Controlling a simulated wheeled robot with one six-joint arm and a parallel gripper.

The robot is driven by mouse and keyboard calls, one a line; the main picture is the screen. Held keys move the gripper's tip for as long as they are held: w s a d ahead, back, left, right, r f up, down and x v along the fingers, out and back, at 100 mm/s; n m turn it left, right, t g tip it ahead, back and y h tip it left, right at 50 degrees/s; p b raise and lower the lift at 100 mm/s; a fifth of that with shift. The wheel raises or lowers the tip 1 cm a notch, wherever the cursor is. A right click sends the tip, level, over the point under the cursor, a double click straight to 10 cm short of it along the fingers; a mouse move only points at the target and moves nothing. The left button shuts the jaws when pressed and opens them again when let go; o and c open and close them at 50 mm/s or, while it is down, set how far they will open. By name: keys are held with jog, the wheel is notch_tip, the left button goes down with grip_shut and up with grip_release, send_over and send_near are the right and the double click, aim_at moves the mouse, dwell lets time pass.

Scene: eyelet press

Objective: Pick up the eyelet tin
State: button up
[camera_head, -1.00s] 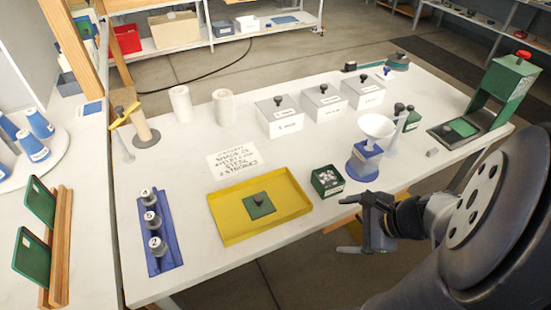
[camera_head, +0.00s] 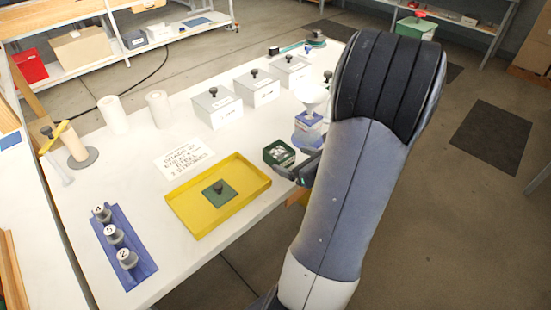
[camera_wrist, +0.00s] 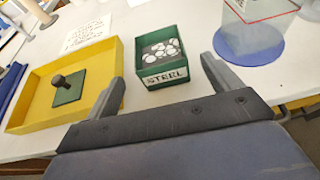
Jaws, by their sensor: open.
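The eyelet tin is a small open green box with round pale pieces inside. In the head view the tin (camera_head: 277,155) stands on the white table, just right of the yellow tray. In the wrist view the tin (camera_wrist: 167,78) shows its front label, "STEEL". My gripper (camera_wrist: 161,80) is open and empty, with one finger on each side of the tin's near face in the picture. I cannot tell whether the fingers touch it. In the head view my gripper (camera_head: 303,171) is at the table's front edge beside the tin, partly hidden by my arm.
A yellow tray (camera_head: 178,203) holding a green plate with a knob (camera_head: 219,193) lies left of the tin. Lidded white boxes (camera_head: 217,110) stand behind. A blue rack (camera_head: 140,268) is front left.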

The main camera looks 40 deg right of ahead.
aim_at(272, 152)
jog(key=shift+x, duration=3.5)
jog(key=shift+d, duration=0.1)
jog(key=shift+c, duration=0.5)
jog(key=c, duration=1.1)
